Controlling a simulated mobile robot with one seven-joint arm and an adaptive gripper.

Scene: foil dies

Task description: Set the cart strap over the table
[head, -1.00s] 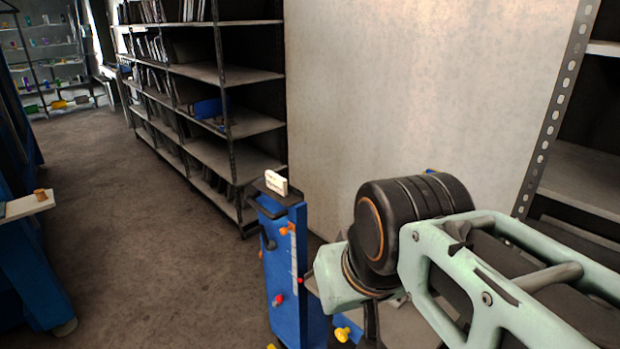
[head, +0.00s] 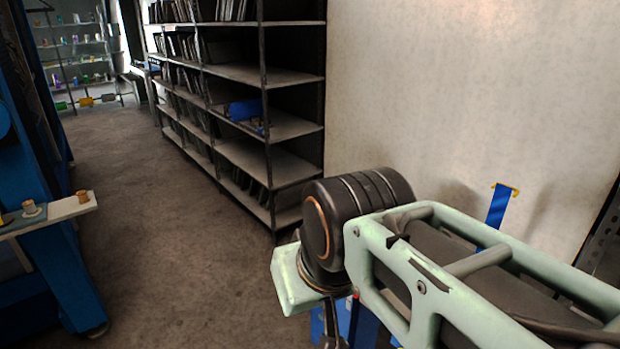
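A blue strap-like strip (head: 497,205) with a yellow top end rises behind my arm against the pale wall; its lower part is hidden. I cannot tell if it is the cart strap. Blue parts that may be the cart (head: 362,322) show below my arm's dark joint, mostly covered by the arm. At the left edge a blue structure (head: 62,262) carries a pale board (head: 70,209) with small spools on it; it may be the table. My arm's mint-green links cross the lower right. I cannot make out my gripper's fingers.
A dark metal shelf unit (head: 291,172) with books and a blue item (head: 245,110) stands along the middle. A pale wall panel (head: 440,90) is at the right. Open brown floor (head: 165,230) runs between the left structure and the shelves.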

